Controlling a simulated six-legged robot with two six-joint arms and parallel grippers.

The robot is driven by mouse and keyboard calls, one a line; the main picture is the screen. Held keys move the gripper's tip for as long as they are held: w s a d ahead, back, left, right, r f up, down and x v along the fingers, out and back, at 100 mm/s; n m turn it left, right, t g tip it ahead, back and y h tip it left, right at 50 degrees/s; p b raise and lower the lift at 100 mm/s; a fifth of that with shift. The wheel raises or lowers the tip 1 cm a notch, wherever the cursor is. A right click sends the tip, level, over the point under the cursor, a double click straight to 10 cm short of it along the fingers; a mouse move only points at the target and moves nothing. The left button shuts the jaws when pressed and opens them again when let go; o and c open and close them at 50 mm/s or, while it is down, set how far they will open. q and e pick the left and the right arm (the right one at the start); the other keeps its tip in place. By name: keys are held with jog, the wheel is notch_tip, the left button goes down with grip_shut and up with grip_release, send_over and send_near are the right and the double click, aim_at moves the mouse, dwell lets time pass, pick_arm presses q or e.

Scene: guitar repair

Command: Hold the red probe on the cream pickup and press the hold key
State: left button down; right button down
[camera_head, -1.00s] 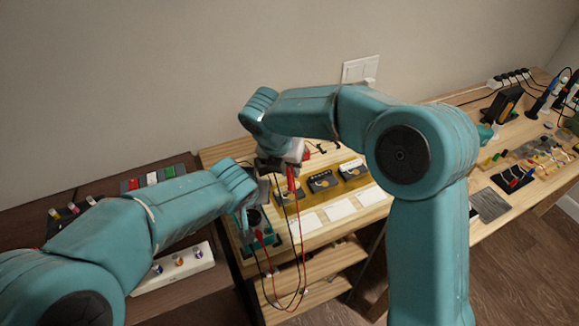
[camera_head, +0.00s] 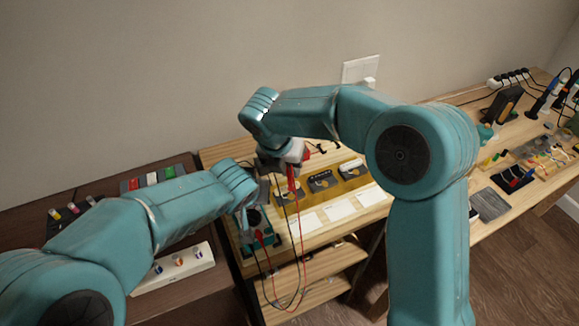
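The red probe (camera_head: 291,178) points down under my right gripper (camera_head: 287,163), which appears shut on it above the left end of the yellow pickup tray (camera_head: 365,178). A pickup (camera_head: 322,181) lies in the middle of the tray and another (camera_head: 352,168) with a pale top at the right. The left pickup is mostly hidden by the probe and cables. My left gripper (camera_head: 246,207) is at the dark meter (camera_head: 266,226) with a teal edge. Its fingers and the hold key are hidden or too small.
White cards (camera_head: 340,210) lie in front of the tray. Red and black leads (camera_head: 301,262) hang over the bench's front edge. A white strip with several knobs (camera_head: 178,268) is at the left. Tools crowd the bench's right end. My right arm blocks the middle right.

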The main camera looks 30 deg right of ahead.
jog(key=shift+f, duration=0.7)
dwell(1.7)
pick_arm(q)
jog(key=shift+f, duration=0.65)
dwell(0.7)
jog(key=shift+r, duration=3.55)
